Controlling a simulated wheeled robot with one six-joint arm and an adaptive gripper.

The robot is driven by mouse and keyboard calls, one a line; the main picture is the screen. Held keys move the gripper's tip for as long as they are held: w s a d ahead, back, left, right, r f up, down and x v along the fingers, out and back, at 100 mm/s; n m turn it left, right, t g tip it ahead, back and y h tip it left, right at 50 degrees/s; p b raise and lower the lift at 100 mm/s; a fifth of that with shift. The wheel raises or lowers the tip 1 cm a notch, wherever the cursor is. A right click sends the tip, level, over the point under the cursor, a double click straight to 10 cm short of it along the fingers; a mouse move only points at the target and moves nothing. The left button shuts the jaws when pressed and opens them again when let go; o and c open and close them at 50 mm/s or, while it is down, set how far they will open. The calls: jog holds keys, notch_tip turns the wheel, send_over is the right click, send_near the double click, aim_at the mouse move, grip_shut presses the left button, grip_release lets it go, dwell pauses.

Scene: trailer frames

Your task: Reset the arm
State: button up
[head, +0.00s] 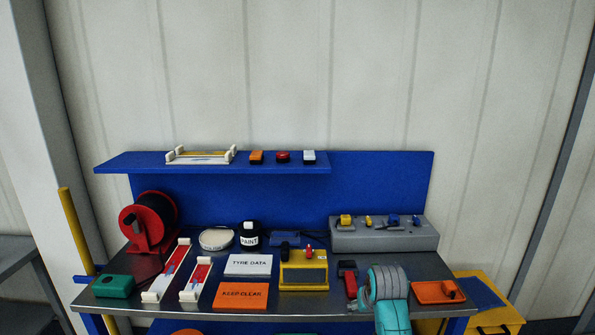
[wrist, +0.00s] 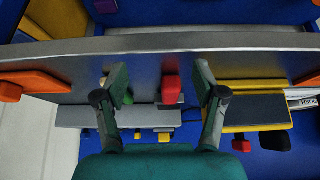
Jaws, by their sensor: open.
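My gripper (wrist: 160,88) is open in the wrist view, its two green-padded fingers spread apart with nothing held between them. In the head view, my teal and grey arm end (head: 384,286) is over the right front part of the metal workbench (head: 200,302). A red object with a dark end (head: 350,284) is just left of it there. In the wrist view the red object (wrist: 171,86) shows in the gap between the fingers, apart from both. How high the gripper is above the bench is hard to tell.
A yellow box (head: 304,276) stands left of the gripper, an orange tray (head: 430,292) right, and a grey control box (head: 384,240) behind. Signs, paint, a green box (head: 114,286) and a red reel (head: 147,222) fill the left. A blue shelf (head: 210,169) runs above.

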jog(key=s+f+t, duration=0.3)
jog(key=s+f, duration=1.6)
jog(key=s, duration=0.1)
jog(key=s+t, duration=0.2)
jog(key=s, duration=1.5)
jog(key=s+r+t, duration=0.2)
jog(key=s+r, duration=0.7)
jog(key=s, duration=0.2)
jog(key=s+r+t, duration=0.1)
jog(key=s+r, duration=0.8)
jog(key=s, duration=0.3)
jog(key=shift+t, duration=0.4)
